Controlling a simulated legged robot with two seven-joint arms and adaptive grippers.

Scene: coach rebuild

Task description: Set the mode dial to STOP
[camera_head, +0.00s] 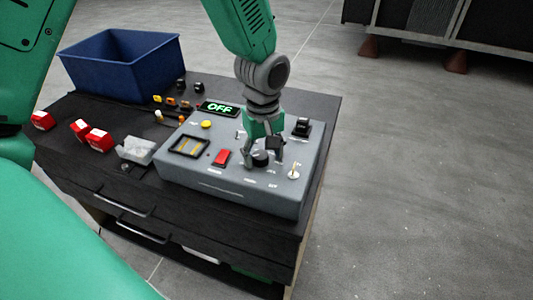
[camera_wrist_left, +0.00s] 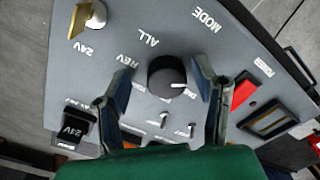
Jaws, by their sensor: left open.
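The mode dial (camera_head: 261,158) is a round black knob on the sloped grey control panel (camera_head: 225,185). In the left wrist view the dial (camera_wrist_left: 166,78) carries a white pointer line toward the picture's right. Labels MODE, ALL and REV are readable around it; I cannot read a STOP label. My left gripper (camera_head: 265,157) points down over the dial. In the left wrist view its two fingers (camera_wrist_left: 161,76) stand open, one on each side of the dial, with gaps visible between them and the knob. My right gripper is not in view.
The panel also has a green OFF display (camera_head: 219,108), a red rocker switch (camera_head: 221,158), a black switch (camera_head: 302,127) and a key-like toggle (camera_head: 294,171). A blue bin (camera_head: 120,62), red-and-white blocks (camera_head: 98,139) and a clear box (camera_head: 137,149) share the black bench top.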

